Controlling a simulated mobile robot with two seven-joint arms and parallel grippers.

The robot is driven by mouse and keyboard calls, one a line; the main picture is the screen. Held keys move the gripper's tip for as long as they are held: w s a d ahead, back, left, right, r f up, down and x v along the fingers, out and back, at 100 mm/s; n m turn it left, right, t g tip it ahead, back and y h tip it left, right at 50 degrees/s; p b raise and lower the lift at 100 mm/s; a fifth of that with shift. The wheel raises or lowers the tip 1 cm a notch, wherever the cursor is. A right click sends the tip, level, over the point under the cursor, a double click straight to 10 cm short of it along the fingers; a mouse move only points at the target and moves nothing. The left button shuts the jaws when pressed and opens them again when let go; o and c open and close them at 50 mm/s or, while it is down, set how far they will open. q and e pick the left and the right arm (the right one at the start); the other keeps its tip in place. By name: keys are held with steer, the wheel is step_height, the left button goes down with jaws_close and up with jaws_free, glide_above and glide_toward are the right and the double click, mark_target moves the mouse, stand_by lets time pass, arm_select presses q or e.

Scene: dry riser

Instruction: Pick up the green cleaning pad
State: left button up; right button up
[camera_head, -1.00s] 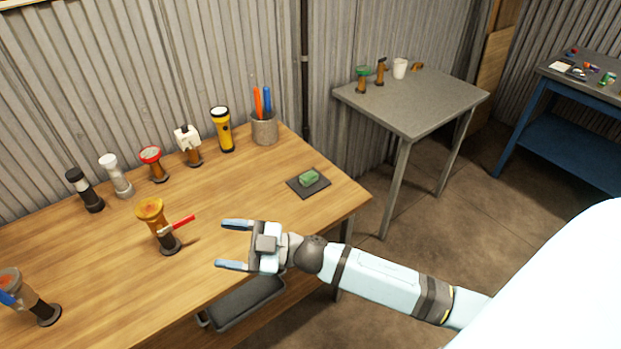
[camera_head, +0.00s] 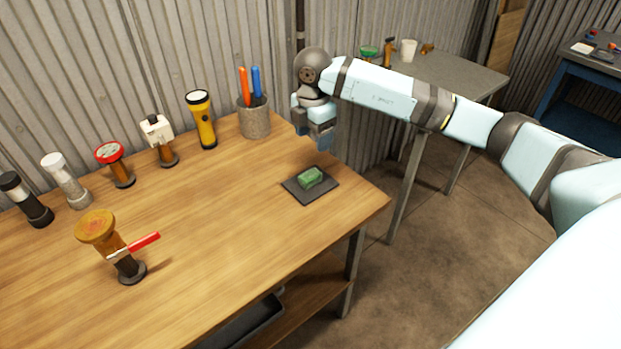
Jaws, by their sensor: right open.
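The green cleaning pad (camera_head: 311,177) lies on a dark square mat (camera_head: 298,192) near the right end of the wooden workbench. My right gripper (camera_head: 322,140) points down above and behind the pad, near the bench's back right edge. It is open and nothing shows in it. It is apart from the pad. Its fingertips are only partly visible. My left gripper is not in view.
A grey cup (camera_head: 255,121) with orange and blue handles stands just left of my right gripper. A yellow flashlight (camera_head: 203,122) and several other upright items line the bench's back. A brown item with a red lever (camera_head: 113,243) stands front left. The bench (camera_head: 220,230) is clear around the mat.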

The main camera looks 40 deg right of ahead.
mark_target(312, 174)
steer(key=f, duration=0.6)
steer(key=f+b, duration=0.1)
steer(key=f, duration=0.5)
steer(key=shift+a+f, duration=0.2)
steer(key=shift+f, duration=0.1)
steer(key=shift+c, duration=0.5)
steer(key=shift+r, duration=0.1)
steer(key=c, duration=0.9)
